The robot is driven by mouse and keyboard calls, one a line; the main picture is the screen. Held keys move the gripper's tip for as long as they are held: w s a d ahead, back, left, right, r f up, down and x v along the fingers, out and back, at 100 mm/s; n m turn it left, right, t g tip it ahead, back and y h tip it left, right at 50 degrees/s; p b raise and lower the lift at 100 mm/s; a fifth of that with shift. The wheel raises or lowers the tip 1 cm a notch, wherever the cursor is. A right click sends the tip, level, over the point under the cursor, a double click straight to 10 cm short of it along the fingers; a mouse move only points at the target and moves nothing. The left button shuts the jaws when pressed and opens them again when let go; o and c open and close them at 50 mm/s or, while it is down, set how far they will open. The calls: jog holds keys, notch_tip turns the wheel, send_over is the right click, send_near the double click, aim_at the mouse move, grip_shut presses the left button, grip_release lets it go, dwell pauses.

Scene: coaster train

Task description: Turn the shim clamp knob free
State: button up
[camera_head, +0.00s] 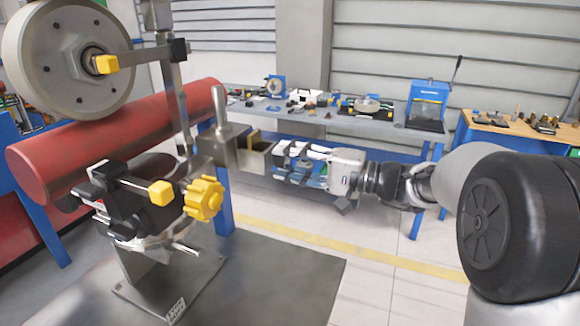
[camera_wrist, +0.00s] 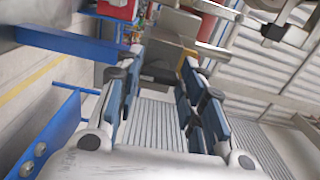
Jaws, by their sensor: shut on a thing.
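A yellow lobed knob (camera_head: 203,199) sits on the right side of the dark clamp (camera_head: 125,190) on the wheel stand at left. My gripper (camera_head: 278,160) is right of this knob and farther back, apart from it. Its fingers point left and are shut on a grey metal block (camera_head: 256,162), which adjoins a steel body with an upright handle (camera_head: 220,110). In the wrist view my gripper (camera_wrist: 162,68) has its two blue-sided fingers apart, with grey and dark parts between the tips. The exact contact is hard to make out.
A large wheel (camera_head: 65,50) and a red cylinder (camera_head: 110,140) stand at left. A dark metal plate (camera_head: 290,285) lies below the stand. Behind is a workbench (camera_head: 330,124) with tools and a blue press (camera_head: 428,105). Open floor lies at centre right.

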jog(key=o, duration=1.1)
jog(key=v, duration=1.2)
